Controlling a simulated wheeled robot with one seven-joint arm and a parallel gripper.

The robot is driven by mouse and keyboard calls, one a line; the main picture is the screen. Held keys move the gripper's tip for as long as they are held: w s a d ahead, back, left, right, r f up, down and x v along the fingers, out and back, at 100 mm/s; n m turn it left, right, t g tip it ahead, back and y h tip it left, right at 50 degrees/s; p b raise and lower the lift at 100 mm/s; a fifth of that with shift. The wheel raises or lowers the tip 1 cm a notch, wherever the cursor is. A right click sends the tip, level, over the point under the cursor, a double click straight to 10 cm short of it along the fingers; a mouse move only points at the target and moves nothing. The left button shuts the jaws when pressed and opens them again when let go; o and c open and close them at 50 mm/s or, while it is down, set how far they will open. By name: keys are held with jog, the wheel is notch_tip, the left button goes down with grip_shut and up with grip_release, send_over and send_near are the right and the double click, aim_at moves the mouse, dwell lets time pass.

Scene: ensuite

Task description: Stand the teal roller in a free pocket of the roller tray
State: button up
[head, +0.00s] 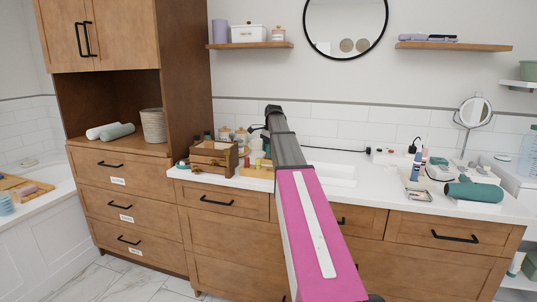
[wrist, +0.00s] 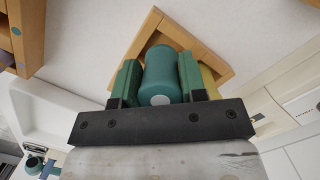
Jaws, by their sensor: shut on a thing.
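The teal roller (wrist: 163,76) is between the two green fingers of my gripper (wrist: 160,70) in the wrist view, its pale round end towards the camera. My gripper is shut on it. The wooden roller tray (wrist: 142,36) lies beyond the roller; its rim shows around the fingers. A yellow thing (wrist: 208,82) shows in it beside the right finger. The roller and fingers hide most of the pockets, and I cannot tell whether the roller touches the tray. In the head view the tray (head: 258,174) sits on the counter left of my arm, which hides part of it.
A wooden box (head: 213,157) stands just left of the tray, with bottles (head: 225,133) behind it. A sink (head: 335,174) is right of my arm.

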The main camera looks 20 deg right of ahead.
jog(key=shift+f, duration=0.95)
jog(key=shift+f, duration=0.15)
jog(key=o, duration=0.9)
jog(key=r, duration=0.3)
jog(key=d+r, duration=0.1)
jog(key=r, duration=0.6)
jog(key=shift+w+d+r, duration=0.2)
jog(key=shift+d+r, duration=0.1)
jog(key=shift+r, duration=0.05)
jog(key=shift+d+r, duration=0.1)
jog(key=shift+r, duration=0.65)
jog(key=shift+s, duration=0.1)
